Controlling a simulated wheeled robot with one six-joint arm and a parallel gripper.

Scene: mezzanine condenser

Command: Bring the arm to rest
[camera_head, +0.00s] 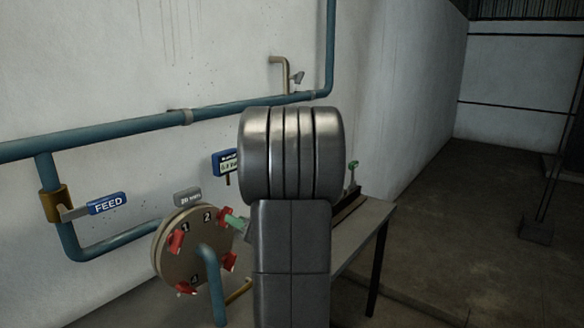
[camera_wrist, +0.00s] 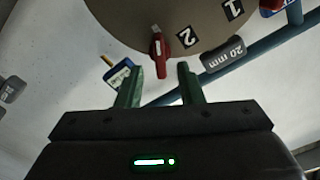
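My arm fills the middle of the head view, and my gripper (camera_head: 236,223) shows only in part at its left edge, close to the round plate (camera_head: 200,248). In the wrist view my gripper (camera_wrist: 159,76) has its two green fingers apart with nothing held between them. A red clamp (camera_wrist: 161,54) by the number 2 on the round plate (camera_wrist: 120,14) lies just beyond the fingertips. A gap between clamp and fingers shows there. Much of my gripper is hidden in the head view.
A blue pipe (camera_head: 110,132) runs along the white wall, with a FEED tag (camera_head: 107,203) by a brass valve (camera_head: 55,205). A table (camera_head: 362,232) stands behind my arm at the right. The floor (camera_head: 450,230) further right is mostly clear.

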